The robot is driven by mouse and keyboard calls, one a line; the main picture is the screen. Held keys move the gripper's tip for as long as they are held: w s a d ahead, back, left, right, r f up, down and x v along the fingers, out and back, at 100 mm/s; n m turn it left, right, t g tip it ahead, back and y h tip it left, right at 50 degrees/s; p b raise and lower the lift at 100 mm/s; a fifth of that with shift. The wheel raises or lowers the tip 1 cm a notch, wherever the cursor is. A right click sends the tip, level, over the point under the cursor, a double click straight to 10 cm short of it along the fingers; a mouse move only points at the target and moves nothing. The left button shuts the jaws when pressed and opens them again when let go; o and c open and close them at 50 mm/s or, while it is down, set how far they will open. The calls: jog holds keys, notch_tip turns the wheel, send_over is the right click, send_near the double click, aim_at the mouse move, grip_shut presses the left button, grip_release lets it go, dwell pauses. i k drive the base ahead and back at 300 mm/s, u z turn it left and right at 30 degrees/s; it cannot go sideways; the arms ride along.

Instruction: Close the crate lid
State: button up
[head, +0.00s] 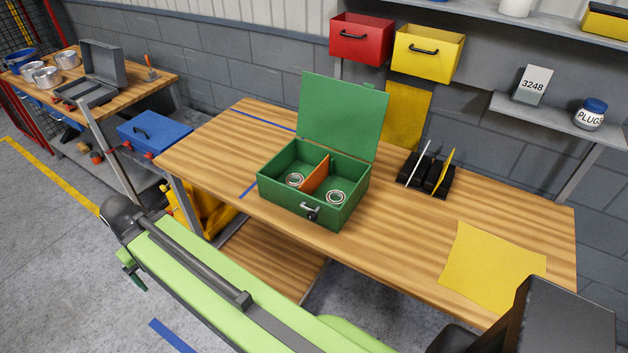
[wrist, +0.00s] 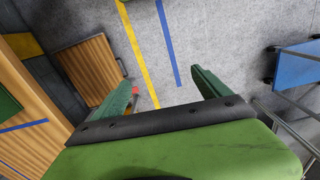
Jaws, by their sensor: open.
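The green crate (head: 290,208) stands on the wooden workbench in the head view. Its lid (head: 343,117) is open and stands nearly upright at the back. An orange divider (head: 316,176) splits the inside, and a metal ring part lies in each compartment. A metal latch (head: 310,211) is on the front wall. In the wrist view my gripper (wrist: 165,88) is open and empty, its two green fingers apart over the floor, away from the crate.
The workbench (head: 400,235) has free room around the crate. A black holder (head: 425,177) and a yellow sheet (head: 492,268) lie to its right. Red (head: 361,40) and yellow (head: 428,52) bins hang behind. A second bench with a grey case (head: 100,75) stands at the left.

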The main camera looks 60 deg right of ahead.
aim_at(348, 118)
jog(key=u, duration=0.5)
jog(key=k, duration=1.25)
jog(key=z, duration=0.9)
jog(key=i, duration=1)
jog(key=z, duration=0.05)
